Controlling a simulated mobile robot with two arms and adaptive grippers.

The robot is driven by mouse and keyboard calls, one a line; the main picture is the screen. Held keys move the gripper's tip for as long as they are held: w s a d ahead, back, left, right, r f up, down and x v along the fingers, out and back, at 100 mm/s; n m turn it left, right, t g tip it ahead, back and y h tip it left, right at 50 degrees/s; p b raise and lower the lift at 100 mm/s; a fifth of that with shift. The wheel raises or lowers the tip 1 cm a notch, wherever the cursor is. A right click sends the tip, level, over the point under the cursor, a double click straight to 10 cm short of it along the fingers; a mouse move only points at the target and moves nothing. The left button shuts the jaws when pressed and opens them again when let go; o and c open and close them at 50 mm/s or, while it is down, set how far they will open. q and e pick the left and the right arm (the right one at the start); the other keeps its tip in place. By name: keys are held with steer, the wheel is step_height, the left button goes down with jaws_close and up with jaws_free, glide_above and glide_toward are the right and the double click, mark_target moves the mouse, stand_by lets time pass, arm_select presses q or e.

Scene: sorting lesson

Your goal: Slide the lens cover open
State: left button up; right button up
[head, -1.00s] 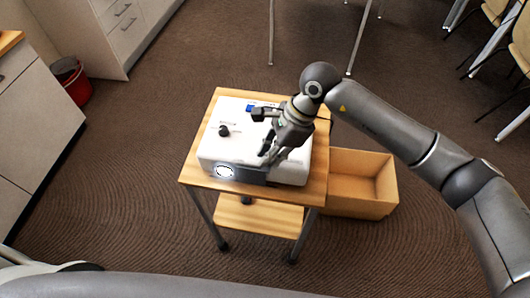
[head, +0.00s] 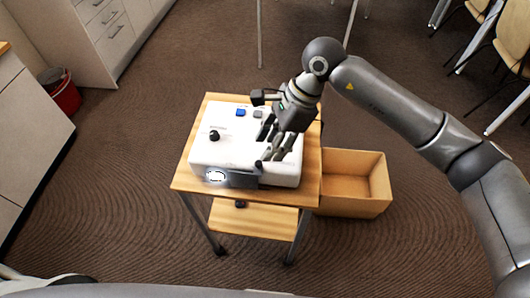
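A white projector (head: 225,152) stands on a small wooden cart (head: 309,172). Its lens (head: 215,176) glows bright white at the left of the front face. A dark lens cover (head: 243,180) sits just right of the lens on the same face, leaving the lens exposed. My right gripper (head: 267,148) reaches down over the right part of the projector's top. Its dark fingers look spread and hold nothing that I can see. They appear above the right end of the cover; I cannot tell whether they touch anything. My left gripper is not in view.
The projector's top carries a black knob (head: 214,135), a blue button (head: 241,112) and a grey-green button (head: 258,114). An open cardboard box (head: 349,205) stands on the floor right of the cart. A red bin (head: 65,95), cabinets and chairs are farther off.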

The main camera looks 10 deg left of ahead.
steer(key=s+v, duration=0.1)
steer(key=v, duration=0.5)
steer(key=shift+w+r, duration=0.25)
steer(key=shift+w, duration=0.3)
steer(key=shift+d, duration=0.15)
